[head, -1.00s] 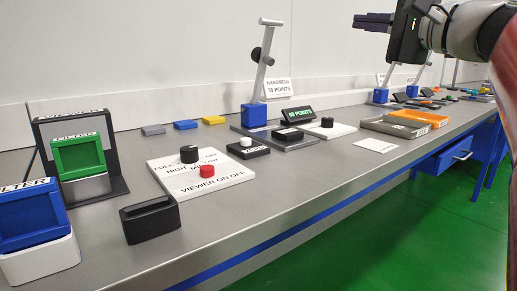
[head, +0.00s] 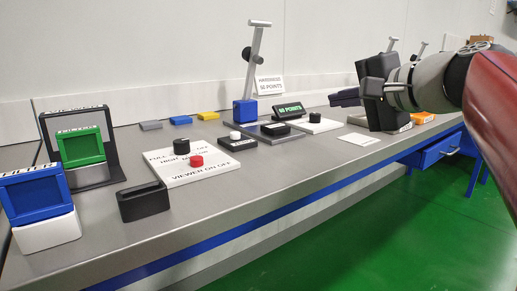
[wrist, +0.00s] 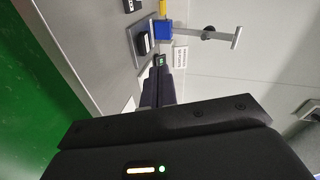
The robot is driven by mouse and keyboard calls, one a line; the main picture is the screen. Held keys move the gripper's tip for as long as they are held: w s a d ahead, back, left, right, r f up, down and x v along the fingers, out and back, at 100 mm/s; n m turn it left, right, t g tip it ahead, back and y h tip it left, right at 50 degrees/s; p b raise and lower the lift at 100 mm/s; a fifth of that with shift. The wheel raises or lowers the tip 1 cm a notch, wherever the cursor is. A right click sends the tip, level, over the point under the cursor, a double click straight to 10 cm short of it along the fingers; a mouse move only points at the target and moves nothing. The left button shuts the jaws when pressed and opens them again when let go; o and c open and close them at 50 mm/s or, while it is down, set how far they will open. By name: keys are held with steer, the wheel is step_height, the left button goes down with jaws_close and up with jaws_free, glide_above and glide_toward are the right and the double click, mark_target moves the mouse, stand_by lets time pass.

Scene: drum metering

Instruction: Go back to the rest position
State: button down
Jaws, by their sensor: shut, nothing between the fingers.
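My gripper (head: 336,98) is at the right in the head view, above the bench. Its dark fingers point left and are closed together with nothing between them. The fingers also show in the wrist view (wrist: 160,84), side by side in front of the black gripper body.
The grey bench (head: 270,185) carries a white viewer panel (head: 190,163), a black holder (head: 143,201), green (head: 82,147) and blue (head: 38,204) filter pieces, and a blue-based lever stand (head: 245,112). A blue drawer (head: 436,150) is below the bench. The green floor in front is clear.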

steer(key=s+f+n+g+h, duration=0.2)
steer(key=s+f, duration=0.4)
steer(key=f, duration=0.5)
steer(key=s+f+n+g+h+p, duration=0.1)
steer(key=s+f+n+g+h, duration=0.1)
steer(key=s+f, duration=0.5)
steer(key=s+f+n+g+h, duration=0.3)
steer(key=s+f+n, duration=0.2)
steer(key=f, duration=0.9)
steer(key=shift+s+d+f+n+h+p, duration=0.3)
steer(key=shift+s+f+h+p, duration=0.1)
steer(key=shift+s, duration=0.5)
